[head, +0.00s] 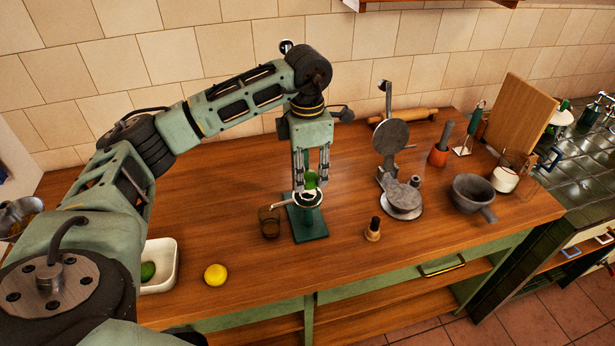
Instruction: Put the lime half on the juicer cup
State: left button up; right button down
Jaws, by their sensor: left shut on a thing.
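The lime half (311,178) is a small green piece between the fingers of my left gripper (311,176), which is shut on it. The gripper points down from above. The juicer (309,222) is dark green with a square base and stands on the wooden counter. Its pale cup (309,199) is right below the lime half. I cannot tell whether the lime half touches the cup. My right gripper is not in view.
A wooden cup (269,222) stands close left of the juicer. A lemon (215,275) and a white dish (161,262) holding a green fruit are at the front left. To the right are a small wooden-based tool (373,229), a grey press (391,140) and a mortar (473,193).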

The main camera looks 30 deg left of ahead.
aim_at(307, 172)
pick_arm(q)
notch_tip(307, 172, down, 2)
jog(key=shift+f+p, duration=0.2)
jog(key=shift+p, duration=0.35)
jog(key=shift+f, duration=0.4)
jog(key=shift+f, duration=0.1)
jog(key=shift+f, duration=0.1)
jog(key=o, duration=1)
